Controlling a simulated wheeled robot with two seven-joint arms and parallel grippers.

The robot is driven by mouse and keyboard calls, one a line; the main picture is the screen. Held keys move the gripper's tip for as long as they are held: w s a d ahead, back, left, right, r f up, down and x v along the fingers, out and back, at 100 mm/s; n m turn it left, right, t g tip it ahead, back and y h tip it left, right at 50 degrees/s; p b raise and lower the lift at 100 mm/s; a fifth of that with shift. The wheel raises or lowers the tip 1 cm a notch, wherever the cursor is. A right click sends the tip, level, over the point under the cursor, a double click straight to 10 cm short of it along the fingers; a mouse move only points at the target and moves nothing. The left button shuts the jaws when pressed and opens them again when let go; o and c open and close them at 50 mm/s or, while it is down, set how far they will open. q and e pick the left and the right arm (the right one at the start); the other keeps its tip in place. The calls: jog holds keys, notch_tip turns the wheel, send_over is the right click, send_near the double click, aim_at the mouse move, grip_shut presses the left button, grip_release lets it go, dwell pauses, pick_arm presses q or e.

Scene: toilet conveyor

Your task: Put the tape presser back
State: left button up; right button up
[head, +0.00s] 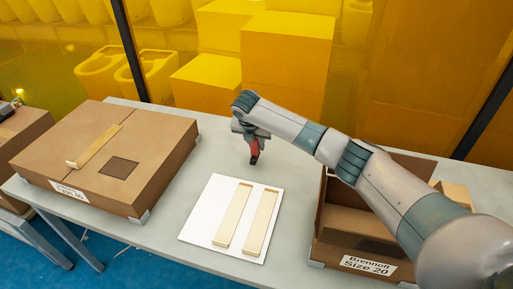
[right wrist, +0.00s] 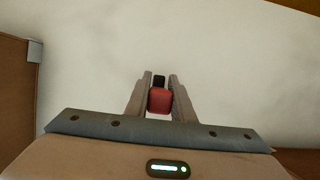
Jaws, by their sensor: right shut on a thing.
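The tape presser, a small red and black tool (head: 255,148), is in my right gripper (head: 252,137) over the table behind the white board. In the right wrist view the tape presser (right wrist: 160,98) sits between the two fingers of my right gripper (right wrist: 160,90), with its red part nearest and a black part beyond. The gripper is shut on it. The pale table surface shows below; I cannot tell if the tool touches it. My left gripper is out of view.
An open box (head: 335,235) labelled "Brennolt Size 20" stands at the right, partly behind my arm. The table (head: 205,160) between is clear.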

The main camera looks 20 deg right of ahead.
aim_at(253, 159)
jog(key=shift+f, duration=1.2)
jog(key=o, duration=0.9)
jog(key=shift+f, duration=0.15)
jog(key=shift+o, duration=0.2)
jog(key=b+v, duration=0.1)
jog(key=v, duration=1.1)
